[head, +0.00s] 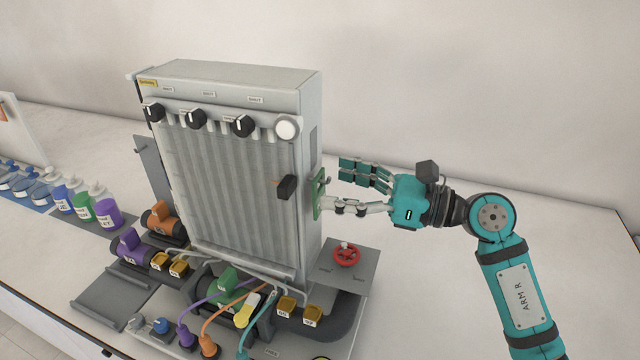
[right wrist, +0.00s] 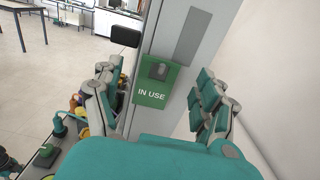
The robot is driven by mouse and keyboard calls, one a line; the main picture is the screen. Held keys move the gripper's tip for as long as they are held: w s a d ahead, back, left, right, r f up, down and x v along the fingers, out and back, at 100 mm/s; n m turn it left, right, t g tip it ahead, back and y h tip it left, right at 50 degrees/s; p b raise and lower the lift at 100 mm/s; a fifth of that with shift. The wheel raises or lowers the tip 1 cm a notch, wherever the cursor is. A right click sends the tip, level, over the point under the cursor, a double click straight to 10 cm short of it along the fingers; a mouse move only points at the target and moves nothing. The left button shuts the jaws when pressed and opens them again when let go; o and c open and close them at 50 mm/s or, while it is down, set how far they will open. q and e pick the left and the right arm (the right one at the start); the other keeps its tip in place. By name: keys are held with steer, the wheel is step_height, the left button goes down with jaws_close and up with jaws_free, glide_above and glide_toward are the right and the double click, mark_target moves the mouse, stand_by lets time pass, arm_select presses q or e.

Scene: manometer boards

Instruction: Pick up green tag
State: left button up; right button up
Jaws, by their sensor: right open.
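The green tag (head: 318,196) hangs on the right side of the grey manometer board (head: 225,190). In the right wrist view the green tag (right wrist: 153,88) faces me, reads "IN USE" and hangs from a small dark peg. My right gripper (head: 335,188) is open beside the board's right side, its fingers pointing at the tag. In the right wrist view the open fingers (right wrist: 155,97) stand to the left and right of the tag, with gaps to it.
Cables and plugs (head: 210,342) crowd the board's foot. Labelled bottles (head: 82,205) stand at the left. The table right of the board (head: 420,290) is clear.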

mark_target(326, 182)
steer(key=x, duration=0.2)
steer(key=shift+w+a+r+p, duration=0.1)
steer(key=shift+a+r+p, duration=0.1)
steer(key=shift+a+p, duration=0.15)
steer(key=shift+w+a+f, duration=0.1)
steer(key=shift+a+f, duration=0.05)
steer(key=shift+a, duration=0.15)
arm_select(q)
steer(key=shift+r, duration=0.95)
arm_select(e)
steer(key=shift+d, duration=0.1)
steer(key=shift+c, duration=0.4)
steer(key=shift+d, duration=0.1)
steer(key=shift+c, duration=1.2)
steer(key=c, duration=0.6)
arm_select(q)
steer(key=shift+w, duration=0.1)
arm_select(e)
steer(key=shift+c, duration=0.3)
arm_select(q)
steer(key=shift+f, duration=0.15)
